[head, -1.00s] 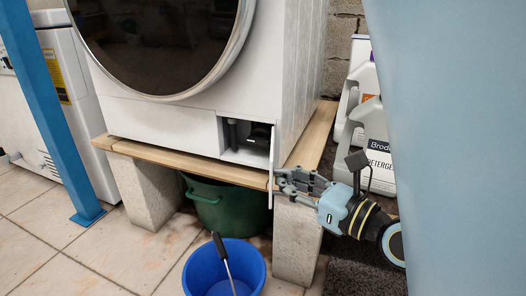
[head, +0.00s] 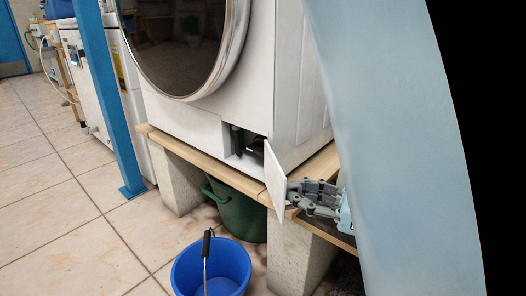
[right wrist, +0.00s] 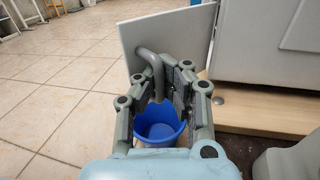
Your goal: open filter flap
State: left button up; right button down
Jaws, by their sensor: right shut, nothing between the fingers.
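The filter flap (head: 276,178) is a white panel at the lower right front of the white machine (head: 190,118). It stands swung out beside the dark filter opening (head: 246,146), where a black part shows. My right gripper (head: 296,196) is right of the flap, its fingertips close behind the panel's outer side; contact cannot be told. My left gripper is not in view.
The machine stands on a wooden board (head: 215,170) over concrete blocks (head: 180,180). A blue bucket (head: 235,268) with a stick-like handle and a green tub (head: 238,212) are below. A blue post (head: 98,90) stands left. Tiled floor at left is clear.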

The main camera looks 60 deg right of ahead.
jog(key=shift+r, duration=0.15)
jog(key=c, duration=1.4)
grip_release()
jog(key=shift+s, duration=0.1)
